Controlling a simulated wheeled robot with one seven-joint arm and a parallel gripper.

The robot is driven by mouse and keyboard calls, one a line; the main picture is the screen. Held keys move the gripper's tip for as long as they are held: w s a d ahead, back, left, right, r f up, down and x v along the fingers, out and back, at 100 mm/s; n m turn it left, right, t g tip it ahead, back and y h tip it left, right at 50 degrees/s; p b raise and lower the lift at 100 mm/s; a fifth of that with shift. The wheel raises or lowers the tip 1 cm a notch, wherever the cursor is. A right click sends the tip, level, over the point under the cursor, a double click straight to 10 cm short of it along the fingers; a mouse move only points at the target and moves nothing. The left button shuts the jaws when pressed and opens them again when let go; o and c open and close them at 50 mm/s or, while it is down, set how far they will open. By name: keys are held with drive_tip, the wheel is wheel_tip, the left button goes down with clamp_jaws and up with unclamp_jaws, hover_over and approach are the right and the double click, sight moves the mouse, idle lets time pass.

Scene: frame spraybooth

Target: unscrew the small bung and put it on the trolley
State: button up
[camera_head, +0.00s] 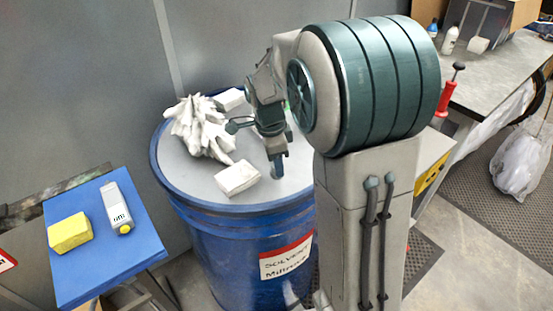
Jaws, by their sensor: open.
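A blue drum (232,240) with a pale grey lid and a label reading "SOLVENT" stands in the middle. My gripper (277,168) points down over the right part of the lid, its tips close to the surface. It is open. I cannot make out the small bung; my gripper and arm hide that part of the lid. A bit of something green (289,134) shows behind my gripper, too little to identify. The trolley (75,277), which I take to be the blue-topped stand, is at the lower left, apart from the drum.
A bench (497,75) with bottles stands at right.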

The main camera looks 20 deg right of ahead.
drive_tip(key=m+p, duration=0.1)
drive_tip(key=m, duration=0.3)
drive_tip(key=shift+r+m+g, duration=0.1)
drive_tip(key=shift+m+g, duration=0.2)
drive_tip(key=shift+m, duration=1)
drive_tip(key=c, duration=0.6)
drive_tip(key=shift+n, duration=2.3)
drive_tip(key=shift+c, duration=0.2)
drive_tip(key=shift+n, duration=0.7)
drive_tip(key=n, duration=0.3)
drive_tip(key=shift+t+b, duration=0.4)
